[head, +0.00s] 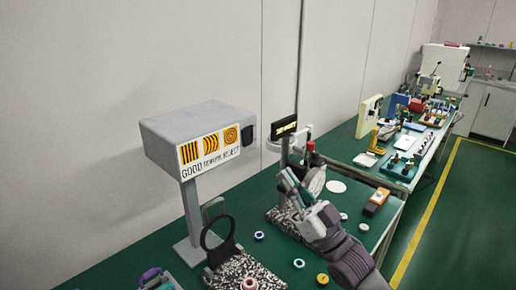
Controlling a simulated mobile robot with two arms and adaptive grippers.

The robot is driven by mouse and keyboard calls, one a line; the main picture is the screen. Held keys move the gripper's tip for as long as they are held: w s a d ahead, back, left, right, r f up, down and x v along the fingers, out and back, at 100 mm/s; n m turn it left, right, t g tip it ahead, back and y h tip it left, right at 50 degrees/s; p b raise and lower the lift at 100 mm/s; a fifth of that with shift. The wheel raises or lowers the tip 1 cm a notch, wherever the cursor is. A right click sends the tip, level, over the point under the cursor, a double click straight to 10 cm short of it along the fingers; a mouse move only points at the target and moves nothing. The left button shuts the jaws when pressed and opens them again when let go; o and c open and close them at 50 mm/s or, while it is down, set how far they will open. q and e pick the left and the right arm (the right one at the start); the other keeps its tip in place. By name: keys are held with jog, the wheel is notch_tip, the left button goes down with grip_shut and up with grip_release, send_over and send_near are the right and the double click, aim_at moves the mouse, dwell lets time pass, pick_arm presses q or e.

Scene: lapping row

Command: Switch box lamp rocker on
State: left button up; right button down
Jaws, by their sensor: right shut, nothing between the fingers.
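The box lamp (163,139) is a grey box on a grey post, with a white front panel showing three orange patterned squares and the words GOOD, REWORK, REJECT. A dark patch on its right side looks like the rocker (249,131); its position cannot be read at this size. My right gripper (284,180) is shut and empty, to the right of and below the box, apart from it, in front of a stand with a round dial. My left gripper is not in view.
A black ring on a stand (218,234) rises from a speckled base below the box. Small coloured rings, such as a blue one (259,235), lie on the green bench (130,244). An orange and grey device (376,201) lies right of my arm. A second crowded bench stands beyond.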

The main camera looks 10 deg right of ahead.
aim_at(248, 142)
jog(key=w+a+r, duration=0.1)
jog(key=w, duration=0.1)
jog(key=w+a+r+p, duration=0.1)
jog(key=w+a, duration=0.1)
jog(key=w+a+r+p, duration=0.1)
jog(key=w, duration=0.1)
jog(key=shift+w+a+r, duration=0.25)
jog(key=shift+w, duration=0.1)
pick_arm(q)
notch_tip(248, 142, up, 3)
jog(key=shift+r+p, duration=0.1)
jog(key=shift+p, duration=0.2)
pick_arm(e)
jog(key=shift+w+a+f, duration=0.15)
jog(key=shift+w+a, duration=0.1)
jog(key=shift+w, duration=0.05)
jog(key=shift+w+a+f+t+b, duration=0.15)
jog(key=shift+f+t+b, duration=0.2)
jog(key=shift+b, duration=0.85)
jog(key=shift+w+r+y, duration=0.1)
jog(key=shift+r+y, duration=0.1)
jog(key=shift+y, duration=0.2)
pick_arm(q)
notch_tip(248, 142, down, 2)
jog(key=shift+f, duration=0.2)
pick_arm(e)
jog(key=shift+w, duration=0.1)
